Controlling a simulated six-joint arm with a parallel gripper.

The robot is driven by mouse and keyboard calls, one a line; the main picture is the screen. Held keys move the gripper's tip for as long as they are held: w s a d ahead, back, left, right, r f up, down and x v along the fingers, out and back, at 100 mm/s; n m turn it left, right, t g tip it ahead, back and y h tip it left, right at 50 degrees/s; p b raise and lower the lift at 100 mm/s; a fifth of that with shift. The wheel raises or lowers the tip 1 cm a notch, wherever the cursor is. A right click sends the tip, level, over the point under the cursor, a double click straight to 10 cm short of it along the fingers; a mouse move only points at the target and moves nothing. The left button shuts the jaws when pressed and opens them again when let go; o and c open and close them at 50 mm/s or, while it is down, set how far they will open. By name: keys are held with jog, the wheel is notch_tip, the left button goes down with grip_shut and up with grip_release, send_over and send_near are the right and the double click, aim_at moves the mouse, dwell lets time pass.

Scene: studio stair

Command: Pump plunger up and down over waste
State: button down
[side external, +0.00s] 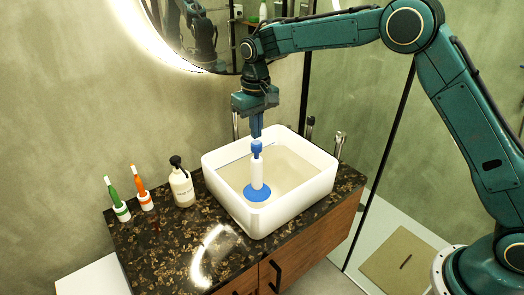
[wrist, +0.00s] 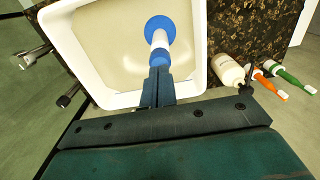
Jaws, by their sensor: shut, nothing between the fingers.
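The plunger (side external: 257,172) has a white shaft, a blue knob on top and a wide blue cup at the bottom. It stands upright in the white sink (side external: 232,207), its cup towards the front of the basin. It also shows in the wrist view (wrist: 159,39). My gripper (side external: 256,132) points down just above the blue knob, with its fingers shut and nothing between them. In the wrist view its fingertips (wrist: 158,73) overlap the knob's edge; I cannot tell whether they touch it. The waste is not visible.
A glass panel is to the right. A round mirror hangs behind.

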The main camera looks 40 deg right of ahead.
aim_at(257, 142)
jog(key=shift+f, duration=0.2)
dwell(0.4)
jog(key=shift+f, duration=1.6)
jog(key=shift+r, duration=1.8)
jog(key=shift+f, duration=0.15)
jog(key=shift+f, duration=1.6)
jog(key=shift+r, duration=1.75)
jog(key=shift+f, duration=0.25)
